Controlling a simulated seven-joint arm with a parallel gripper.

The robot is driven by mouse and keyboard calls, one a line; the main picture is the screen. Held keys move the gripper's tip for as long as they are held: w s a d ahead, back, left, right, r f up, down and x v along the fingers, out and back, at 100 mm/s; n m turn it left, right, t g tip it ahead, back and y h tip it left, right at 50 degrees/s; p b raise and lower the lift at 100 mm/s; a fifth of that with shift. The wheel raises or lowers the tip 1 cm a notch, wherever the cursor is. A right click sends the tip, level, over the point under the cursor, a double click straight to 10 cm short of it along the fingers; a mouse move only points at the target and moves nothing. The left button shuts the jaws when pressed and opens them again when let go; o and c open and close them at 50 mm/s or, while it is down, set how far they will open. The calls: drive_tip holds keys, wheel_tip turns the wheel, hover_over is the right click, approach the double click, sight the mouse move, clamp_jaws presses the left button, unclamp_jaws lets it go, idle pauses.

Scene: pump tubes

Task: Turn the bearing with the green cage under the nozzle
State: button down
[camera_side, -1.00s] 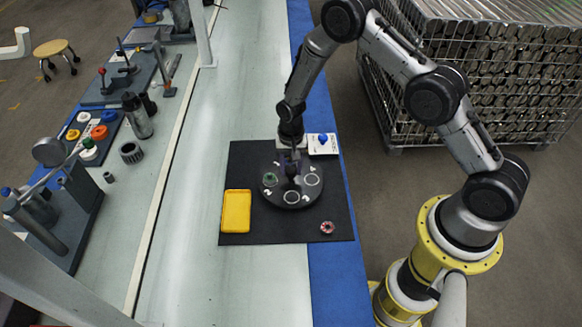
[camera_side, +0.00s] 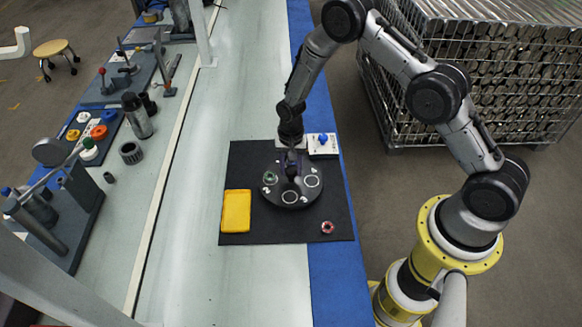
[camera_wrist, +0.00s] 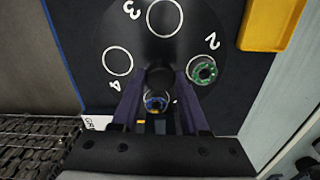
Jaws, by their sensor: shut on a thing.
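A round dark turntable (camera_side: 304,201) with numbered, white-ringed places lies on the black mat. The bearing with the green cage (camera_wrist: 203,70) sits in the place marked 2; in the side view it (camera_side: 270,178) is at the disc's left. My gripper (camera_side: 291,168) points down at the disc's centre and is shut on the dark centre knob (camera_wrist: 160,77). A bearing with blue in it (camera_wrist: 156,103) sits at the disc's edge between my fingers in the wrist view. Two ringed places are empty. I cannot make out the nozzle clearly; my arm covers that area.
A yellow tray (camera_side: 236,211) lies left of the disc. A red bearing (camera_side: 327,227) lies loose on the mat (camera_side: 270,228) at lower right. A white plate with a blue knob (camera_side: 323,146) is at the mat's far right corner. Front mat is mostly free.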

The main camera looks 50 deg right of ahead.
drive_tip(key=shift+m, duration=8.5)
drive_tip(key=shift+c, duration=2.1)
unclamp_jaws()
drive_tip(key=shift+r, duration=0.15)
